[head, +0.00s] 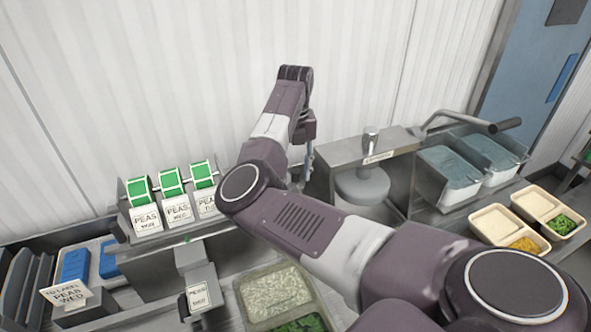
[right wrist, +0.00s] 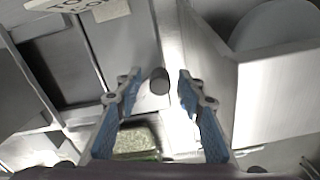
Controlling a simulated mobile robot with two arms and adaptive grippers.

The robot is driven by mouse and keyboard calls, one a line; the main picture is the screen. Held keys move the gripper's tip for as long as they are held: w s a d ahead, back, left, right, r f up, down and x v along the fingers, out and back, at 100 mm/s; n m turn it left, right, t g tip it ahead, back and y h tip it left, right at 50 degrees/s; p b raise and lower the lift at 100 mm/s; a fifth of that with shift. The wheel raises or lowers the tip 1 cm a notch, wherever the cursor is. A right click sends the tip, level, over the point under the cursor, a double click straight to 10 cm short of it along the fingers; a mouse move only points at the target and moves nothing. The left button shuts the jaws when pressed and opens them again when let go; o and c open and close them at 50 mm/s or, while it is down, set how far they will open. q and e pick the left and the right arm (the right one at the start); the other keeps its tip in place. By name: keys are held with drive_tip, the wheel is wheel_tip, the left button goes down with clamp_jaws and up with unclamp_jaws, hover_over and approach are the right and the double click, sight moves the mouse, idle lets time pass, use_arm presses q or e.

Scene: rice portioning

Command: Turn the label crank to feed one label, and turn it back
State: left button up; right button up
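My right arm comes in from the lower right of the head view and reaches across the middle. Its gripper (head: 307,165) points down between the label station and the grey steel machine, partly hidden behind the arm. In the right wrist view the gripper (right wrist: 158,75) is open. A short dark grey round knob (right wrist: 160,81), which looks like the crank's handle, shows between its fingertips; I cannot tell whether they touch it. The crank is hidden in the head view. Label rolls with green bands (head: 171,183) sit on the label dispenser (head: 125,228), with printed PEAS labels hanging in front. My left gripper is not in view.
A tray with rice and peas (head: 242,311) sits below the arm. A steel machine with a round grey part (head: 362,187) stands close right of the gripper. A "TO LABEL" sign (head: 66,293) stands lower left.

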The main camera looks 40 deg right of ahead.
clamp_jaws()
